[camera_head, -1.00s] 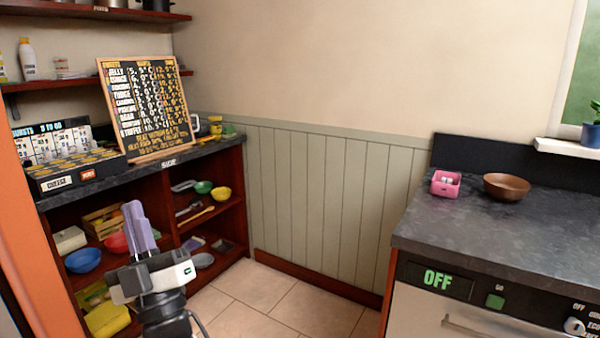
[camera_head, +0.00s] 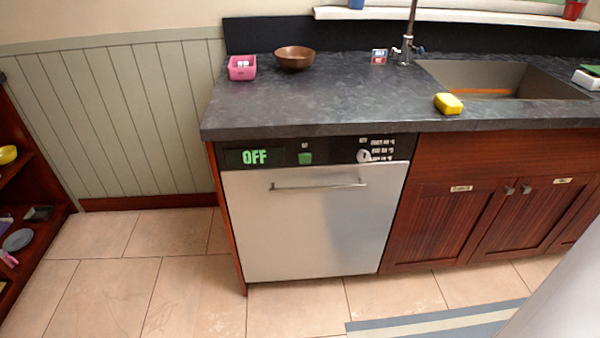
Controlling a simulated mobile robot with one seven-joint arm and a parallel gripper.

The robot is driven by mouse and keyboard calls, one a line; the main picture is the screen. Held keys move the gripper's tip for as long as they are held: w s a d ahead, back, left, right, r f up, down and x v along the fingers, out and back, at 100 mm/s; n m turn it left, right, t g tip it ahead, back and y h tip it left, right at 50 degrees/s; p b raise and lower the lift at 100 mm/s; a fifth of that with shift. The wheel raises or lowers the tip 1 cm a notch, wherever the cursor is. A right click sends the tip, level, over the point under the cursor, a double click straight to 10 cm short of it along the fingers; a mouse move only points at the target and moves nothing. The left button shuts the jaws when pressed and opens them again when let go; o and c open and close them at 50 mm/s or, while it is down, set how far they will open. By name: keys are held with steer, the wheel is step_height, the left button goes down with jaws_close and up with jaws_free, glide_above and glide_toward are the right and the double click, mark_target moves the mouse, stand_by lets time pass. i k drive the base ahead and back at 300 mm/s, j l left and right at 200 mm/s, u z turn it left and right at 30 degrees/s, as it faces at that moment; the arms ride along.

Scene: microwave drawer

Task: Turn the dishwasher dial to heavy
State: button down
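The dishwasher (camera_head: 310,225) stands under the counter, with a closed silver door and a bar handle (camera_head: 318,186). Its black top panel has a display (camera_head: 254,157) that reads OFF in green and a green button (camera_head: 305,158). The dial (camera_head: 363,156) is a small round pale knob at the right of the panel. Small white labels (camera_head: 382,149) sit beside it, too small to read clearly. My gripper is out of view, so its state is hidden.
The counter (camera_head: 330,105) above holds a pink box (camera_head: 242,67), a brown bowl (camera_head: 294,58), a yellow sponge (camera_head: 448,104) and a sink (camera_head: 500,80). Tiled floor (camera_head: 190,285) in front is clear, with a striped mat (camera_head: 440,322) at lower right. Open shelves (camera_head: 25,215) stand at far left.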

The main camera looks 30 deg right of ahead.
mark_target(362, 156)
steer(key=z, duration=1)
